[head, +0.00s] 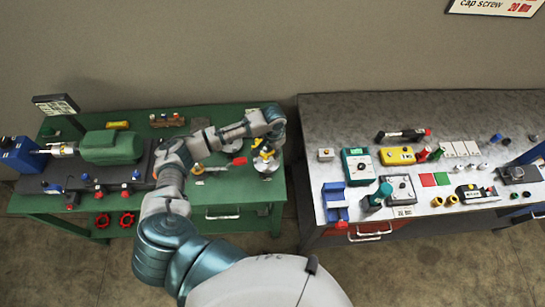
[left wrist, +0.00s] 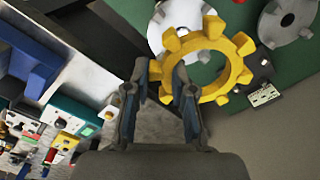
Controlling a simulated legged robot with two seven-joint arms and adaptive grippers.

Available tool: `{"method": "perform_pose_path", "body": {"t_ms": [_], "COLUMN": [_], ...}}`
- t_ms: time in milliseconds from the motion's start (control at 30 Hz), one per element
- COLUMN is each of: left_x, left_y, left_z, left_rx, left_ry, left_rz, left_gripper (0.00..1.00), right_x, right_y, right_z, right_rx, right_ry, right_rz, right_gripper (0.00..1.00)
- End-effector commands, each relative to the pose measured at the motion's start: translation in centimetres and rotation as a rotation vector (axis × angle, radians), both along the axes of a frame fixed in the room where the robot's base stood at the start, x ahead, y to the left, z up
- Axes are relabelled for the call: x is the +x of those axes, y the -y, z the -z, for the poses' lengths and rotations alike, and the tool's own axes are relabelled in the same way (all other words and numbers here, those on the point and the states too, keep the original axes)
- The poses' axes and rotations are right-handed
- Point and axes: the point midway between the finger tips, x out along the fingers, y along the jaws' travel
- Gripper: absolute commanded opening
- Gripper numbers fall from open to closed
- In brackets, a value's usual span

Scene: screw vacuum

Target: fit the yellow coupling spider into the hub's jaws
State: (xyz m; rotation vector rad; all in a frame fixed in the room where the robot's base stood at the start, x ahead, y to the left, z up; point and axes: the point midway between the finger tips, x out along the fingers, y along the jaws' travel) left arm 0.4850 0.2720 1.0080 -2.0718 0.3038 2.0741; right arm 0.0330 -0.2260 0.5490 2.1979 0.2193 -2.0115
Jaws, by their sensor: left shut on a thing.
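The yellow coupling spider (left wrist: 238,70) is a toothed ring, large in the left wrist view. It shows small in the head view (head: 259,161). My left gripper (head: 265,148) is shut on one edge of the spider, with both fingers (left wrist: 160,88) at its lower left side in the wrist view. A pale grey hub (left wrist: 178,12) lies behind the spider, off to its upper left in the wrist view. My right gripper is not in view.
A second grey disc with a dark centre (left wrist: 290,20) lies near the spider on the green table (head: 222,196). A green motor (head: 112,147) stands at left. A grey metal table (head: 315,115) with meters and small parts stands at right, across a narrow gap.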

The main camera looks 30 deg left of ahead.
Motion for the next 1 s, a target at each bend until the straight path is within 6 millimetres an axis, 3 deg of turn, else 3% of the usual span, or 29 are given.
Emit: {"method": "perform_pose_path", "body": {"t_ms": [500,1000], "left_x": [0.0,0.0], "left_y": [-0.9,-0.1], "left_z": [1.2,5.6], "left_rx": [-0.007,-0.002], "left_ry": [-0.001,0.000], "left_rz": [-0.003,-0.002], "left_gripper": [0.00,0.00], "right_x": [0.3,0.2], "right_y": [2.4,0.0], "right_z": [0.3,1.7], "right_rx": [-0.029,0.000], "right_ry": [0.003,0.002], "right_rz": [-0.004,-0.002], "right_gripper": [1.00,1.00]}}
